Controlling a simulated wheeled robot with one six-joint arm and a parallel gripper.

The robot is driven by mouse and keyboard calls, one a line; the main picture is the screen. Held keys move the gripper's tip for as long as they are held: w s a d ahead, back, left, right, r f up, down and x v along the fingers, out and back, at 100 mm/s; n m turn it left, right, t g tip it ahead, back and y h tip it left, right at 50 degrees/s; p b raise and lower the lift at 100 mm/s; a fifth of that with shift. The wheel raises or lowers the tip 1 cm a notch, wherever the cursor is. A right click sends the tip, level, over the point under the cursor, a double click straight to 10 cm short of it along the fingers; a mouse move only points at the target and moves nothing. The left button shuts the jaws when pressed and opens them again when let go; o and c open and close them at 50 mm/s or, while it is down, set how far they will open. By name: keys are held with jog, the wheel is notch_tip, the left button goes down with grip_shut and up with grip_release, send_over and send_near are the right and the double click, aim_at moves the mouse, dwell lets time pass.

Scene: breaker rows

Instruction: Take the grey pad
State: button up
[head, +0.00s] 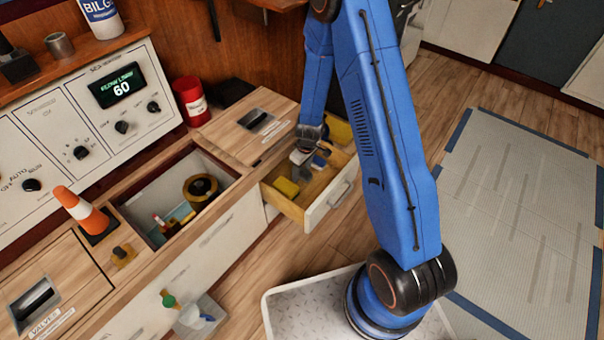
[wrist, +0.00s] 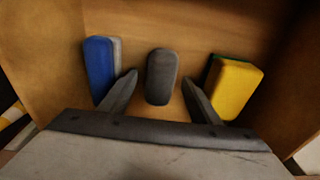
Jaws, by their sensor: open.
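The grey pad (wrist: 161,76) is a dark, rounded block lying in an open wooden drawer. In the wrist view it sits between and slightly beyond the two fingertips of my gripper (wrist: 160,80). My gripper is open, with a gap between each finger and the pad. In the head view my gripper (head: 302,158) reaches down into the drawer (head: 318,213); I cannot make out the grey pad there.
A blue pad with a pale grey layer (wrist: 99,70) lies left of my gripper, close to the left finger. A yellow pad with a green layer (wrist: 233,88) lies to the right. Drawer walls surround them. An open compartment with a tape roll (head: 201,188) is left of the drawer.

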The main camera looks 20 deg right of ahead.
jog(key=shift+f, duration=0.1)
jog(key=c, duration=1.1)
jog(key=shift+r, duration=0.2)
